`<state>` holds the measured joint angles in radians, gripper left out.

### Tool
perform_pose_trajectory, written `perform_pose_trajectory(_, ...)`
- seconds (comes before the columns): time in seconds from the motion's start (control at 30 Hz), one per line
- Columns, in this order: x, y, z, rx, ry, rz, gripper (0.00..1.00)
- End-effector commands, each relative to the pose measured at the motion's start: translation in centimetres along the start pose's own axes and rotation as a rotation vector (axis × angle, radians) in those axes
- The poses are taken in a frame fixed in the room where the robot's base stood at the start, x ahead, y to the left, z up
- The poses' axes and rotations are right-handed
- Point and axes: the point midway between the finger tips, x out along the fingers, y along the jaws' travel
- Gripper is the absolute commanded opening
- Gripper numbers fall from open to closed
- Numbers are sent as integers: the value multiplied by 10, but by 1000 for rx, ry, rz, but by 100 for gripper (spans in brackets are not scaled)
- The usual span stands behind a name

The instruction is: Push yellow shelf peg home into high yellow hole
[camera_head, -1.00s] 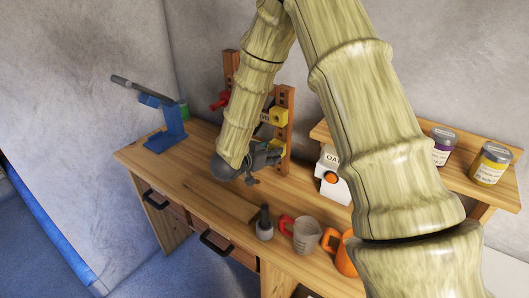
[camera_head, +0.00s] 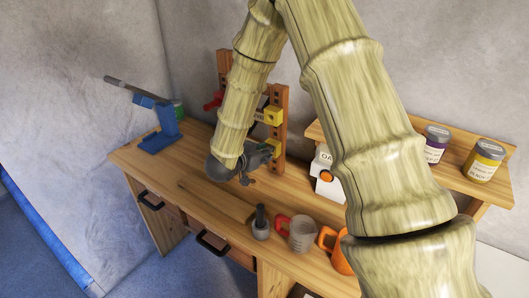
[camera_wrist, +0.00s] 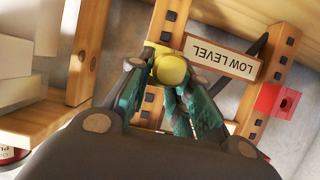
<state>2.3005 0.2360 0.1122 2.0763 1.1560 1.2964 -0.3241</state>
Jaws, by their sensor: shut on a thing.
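The rack has two wooden posts. The right post (camera_head: 280,97) carries an upper yellow block (camera_head: 274,115), and a second yellow part (camera_head: 275,147) shows lower, beside my gripper. I cannot tell whether that part is a block or the peg. My gripper (camera_head: 262,158) is in front of the right post, low on the rack. In the wrist view, my gripper (camera_wrist: 168,88) is shut on the yellow peg (camera_wrist: 171,70), whose round end shows between the fingertips. A yellow edge (camera_wrist: 156,54) lies behind it against the post. The peg's far end is hidden.
A red block (camera_head: 213,100) sits on the left post. A LOW LEVEL plate (camera_wrist: 223,58) appears upside down in the wrist view. A blue stand (camera_head: 160,128), a grey mug (camera_head: 302,234), an orange mug (camera_head: 340,256) and a white box (camera_head: 326,182) stand on the bench.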

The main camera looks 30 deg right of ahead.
Motion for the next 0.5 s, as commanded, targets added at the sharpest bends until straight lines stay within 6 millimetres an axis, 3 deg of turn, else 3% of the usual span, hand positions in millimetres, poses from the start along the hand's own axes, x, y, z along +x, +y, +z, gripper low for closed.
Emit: perform_pose_trajectory(0.5,-15,0,6,0,-1,1,0)
